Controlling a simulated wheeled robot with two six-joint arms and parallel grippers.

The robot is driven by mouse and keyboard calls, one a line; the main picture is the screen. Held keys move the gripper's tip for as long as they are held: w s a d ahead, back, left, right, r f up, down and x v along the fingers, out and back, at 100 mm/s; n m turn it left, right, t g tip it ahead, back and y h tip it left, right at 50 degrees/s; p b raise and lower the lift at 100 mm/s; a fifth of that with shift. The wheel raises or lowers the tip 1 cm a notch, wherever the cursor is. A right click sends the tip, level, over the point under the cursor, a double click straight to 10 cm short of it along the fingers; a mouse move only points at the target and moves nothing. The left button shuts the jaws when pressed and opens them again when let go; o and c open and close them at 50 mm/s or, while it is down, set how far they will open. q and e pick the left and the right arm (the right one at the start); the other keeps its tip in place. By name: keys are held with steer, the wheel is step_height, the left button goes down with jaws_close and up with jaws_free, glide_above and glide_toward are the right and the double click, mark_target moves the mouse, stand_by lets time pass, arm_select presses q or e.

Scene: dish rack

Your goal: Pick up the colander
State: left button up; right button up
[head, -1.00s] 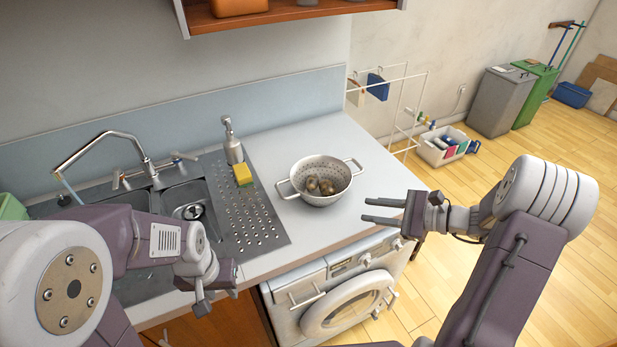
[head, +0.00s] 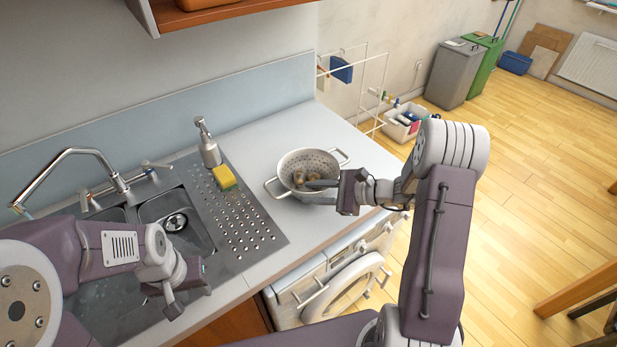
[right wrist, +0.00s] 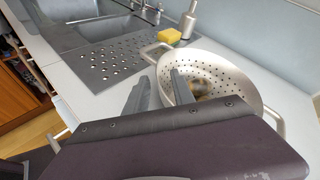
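The metal colander (head: 312,159) stands upright on the white counter, with two loop handles and several brownish round items (head: 308,182) inside. My right gripper (head: 313,191) is at its near right side, with its fingers apart. In the right wrist view, one finger of the right gripper (right wrist: 160,90) reaches over the colander's (right wrist: 228,72) rim and the other is outside the wall. I cannot tell whether either finger touches it. My left gripper (head: 190,285) hangs in front of the sink, away from the colander; its fingers are not clear.
A yellow sponge (head: 224,177) and a soap dispenser (head: 208,145) stand left of the colander by the perforated drainboard (head: 240,213). The sink (head: 175,222) is further left. A washing machine (head: 345,285) is under the counter. Counter behind the colander is clear.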

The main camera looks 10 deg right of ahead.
steer(key=shift+x, duration=1.05)
steer(key=shift+d, duration=0.1)
jaws_close()
stand_by(0.4)
